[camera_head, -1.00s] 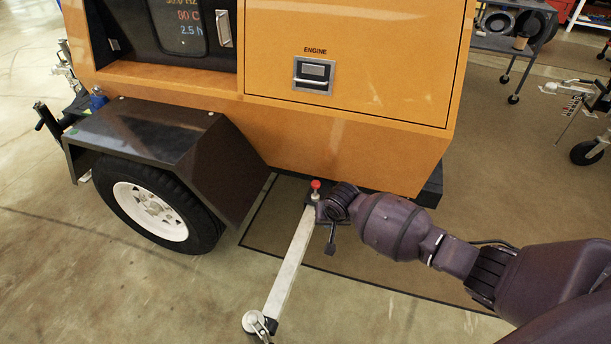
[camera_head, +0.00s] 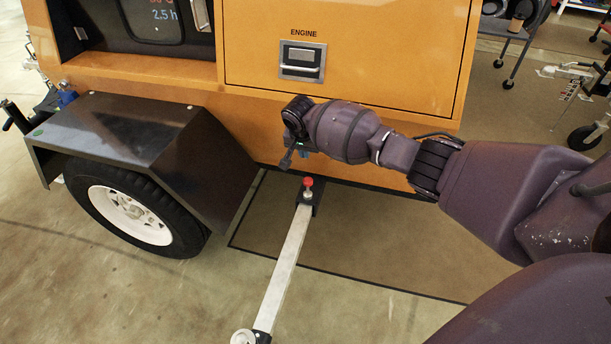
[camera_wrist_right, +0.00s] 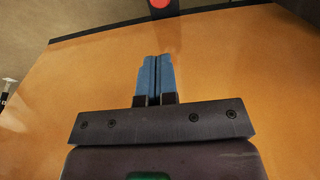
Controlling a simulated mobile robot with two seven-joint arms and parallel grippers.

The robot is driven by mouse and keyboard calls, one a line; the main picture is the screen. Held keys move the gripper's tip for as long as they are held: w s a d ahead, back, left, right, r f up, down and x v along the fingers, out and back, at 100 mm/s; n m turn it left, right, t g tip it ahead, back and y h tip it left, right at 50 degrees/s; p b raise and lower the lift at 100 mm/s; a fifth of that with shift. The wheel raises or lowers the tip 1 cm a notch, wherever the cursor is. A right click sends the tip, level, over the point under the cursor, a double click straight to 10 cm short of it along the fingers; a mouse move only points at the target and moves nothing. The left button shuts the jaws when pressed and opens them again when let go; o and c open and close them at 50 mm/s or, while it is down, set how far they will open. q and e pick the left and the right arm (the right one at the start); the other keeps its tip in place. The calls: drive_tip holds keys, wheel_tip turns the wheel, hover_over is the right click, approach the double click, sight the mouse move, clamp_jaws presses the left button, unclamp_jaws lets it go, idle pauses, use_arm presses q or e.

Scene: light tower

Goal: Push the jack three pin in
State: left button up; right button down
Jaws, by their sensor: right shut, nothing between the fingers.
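In the right wrist view the red knob (camera_wrist_right: 160,5) shows at the top edge, partly cut off. My right gripper (camera_head: 287,163) is above and a little left of the pin, apart from it. In the right wrist view its blue fingers (camera_wrist_right: 155,78) are together with nothing between them, in front of the orange panel. My left gripper is not in view.
The orange machine (camera_head: 340,60) with its ENGINE latch (camera_head: 301,61) is close behind my right arm. A black fender (camera_head: 140,140) and wheel (camera_head: 135,212) stand at left. A foot wheel (camera_head: 243,337) ends the bar. Floor around the bar is open.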

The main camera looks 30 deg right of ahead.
drive_tip(key=b, duration=0.2)
approach(308, 180)
drive_tip(key=b+x, duration=0.4)
drive_tip(key=x, duration=0.2)
drive_tip(key=shift+d, duration=0.2)
drive_tip(key=shift+f, duration=0.5)
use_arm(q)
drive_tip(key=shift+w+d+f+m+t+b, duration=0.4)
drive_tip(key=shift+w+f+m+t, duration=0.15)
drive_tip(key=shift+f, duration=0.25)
use_arm(e)
drive_tip(key=shift+w, duration=0.15)
